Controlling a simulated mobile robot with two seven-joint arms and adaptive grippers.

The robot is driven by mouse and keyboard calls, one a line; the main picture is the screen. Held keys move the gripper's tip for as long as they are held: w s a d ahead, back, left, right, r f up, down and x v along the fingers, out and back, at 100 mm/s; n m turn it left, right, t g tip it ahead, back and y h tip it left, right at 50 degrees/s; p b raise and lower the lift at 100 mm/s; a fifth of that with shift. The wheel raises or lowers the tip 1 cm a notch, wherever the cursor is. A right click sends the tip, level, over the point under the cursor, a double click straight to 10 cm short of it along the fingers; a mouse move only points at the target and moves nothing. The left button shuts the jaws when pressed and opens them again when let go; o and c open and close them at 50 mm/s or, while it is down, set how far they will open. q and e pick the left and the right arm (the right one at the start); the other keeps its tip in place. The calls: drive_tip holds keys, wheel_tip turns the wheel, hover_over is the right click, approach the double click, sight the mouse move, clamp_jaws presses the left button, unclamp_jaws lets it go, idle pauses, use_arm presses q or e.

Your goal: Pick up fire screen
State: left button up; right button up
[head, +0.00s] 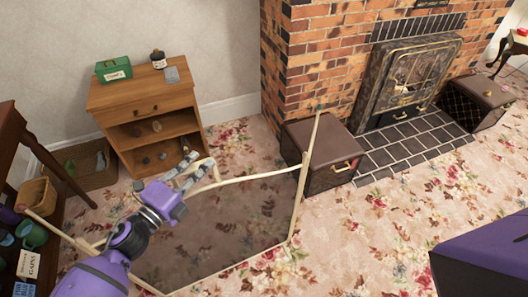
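The fire screen (232,228) is a see-through dark panel in a cream frame, in the lower middle of the head view. Its right post (305,180) rises above the curved top rail. My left gripper (194,170) is at the top rail, its grey fingers close around or against the raised middle part. The fingers overlap the rail, so I cannot tell whether they grip it. I cannot tell whether the screen's lower edge touches the carpet. My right gripper is not in view.
A brick fireplace with an ornate metal front (408,80) and dark tiled hearth (415,143) stands behind. Brown boxes (325,140) (478,102) flank it. A wooden cabinet (140,95) and wicker basket (90,178) stand left. Floral carpet (390,215) is clear to the right.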

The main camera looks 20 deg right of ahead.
use_arm(q)
clamp_jaws()
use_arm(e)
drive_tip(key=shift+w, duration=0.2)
use_arm(q)
drive_tip(key=shift+r, duration=0.3)
drive_tip(key=shift+w, duration=0.1)
